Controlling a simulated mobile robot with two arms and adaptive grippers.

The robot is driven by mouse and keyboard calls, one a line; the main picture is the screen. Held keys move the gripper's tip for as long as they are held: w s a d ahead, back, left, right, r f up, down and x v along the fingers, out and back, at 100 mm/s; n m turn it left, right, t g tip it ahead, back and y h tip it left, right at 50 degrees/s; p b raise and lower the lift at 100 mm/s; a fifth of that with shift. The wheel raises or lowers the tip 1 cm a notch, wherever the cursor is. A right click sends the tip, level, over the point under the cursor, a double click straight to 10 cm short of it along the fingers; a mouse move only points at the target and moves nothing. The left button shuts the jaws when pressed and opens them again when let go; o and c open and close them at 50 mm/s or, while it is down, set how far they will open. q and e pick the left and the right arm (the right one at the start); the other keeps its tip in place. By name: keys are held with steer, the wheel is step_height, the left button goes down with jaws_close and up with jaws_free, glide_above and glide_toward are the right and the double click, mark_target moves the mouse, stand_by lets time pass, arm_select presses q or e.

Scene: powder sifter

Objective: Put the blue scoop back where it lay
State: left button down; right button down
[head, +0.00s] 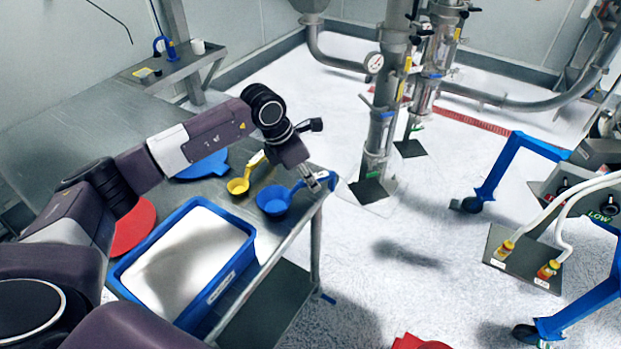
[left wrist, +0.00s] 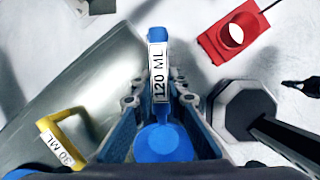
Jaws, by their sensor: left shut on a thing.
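The blue scoop (head: 273,201) is at the right edge of the steel table, and its handle points right to my left gripper (head: 318,183). In the left wrist view, the scoop's handle (left wrist: 159,85), labelled 120 ML, lies between the fingers of my left gripper (left wrist: 160,98), which is shut on it. The round cup (left wrist: 163,144) is at the bottom of that view. I cannot tell whether the cup touches the table. A yellow scoop (head: 238,186) lies just left of the blue one; its handle, marked 30 ML, shows in the left wrist view (left wrist: 66,125). My right gripper is not in view.
A blue tub (head: 252,243) of white powder stands on the steel table (head: 100,130). A blue flat piece (head: 205,166) and a red disc (head: 134,225) lie near it. A steel column (head: 380,130) rises from the floor right of the table. Open floor lies beyond the table's right edge.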

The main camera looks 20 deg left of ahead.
arm_select(q)
steer(key=shift+f+b, duration=0.6)
steer(key=shift+f, duration=0.05)
steer(key=c, duration=1.8)
jaws_free()
steer(key=shift+s+r, duration=0.1)
steer(key=shift+r, duration=0.05)
steer(key=v, duration=1.2)
steer(key=shift+d, duration=0.1)
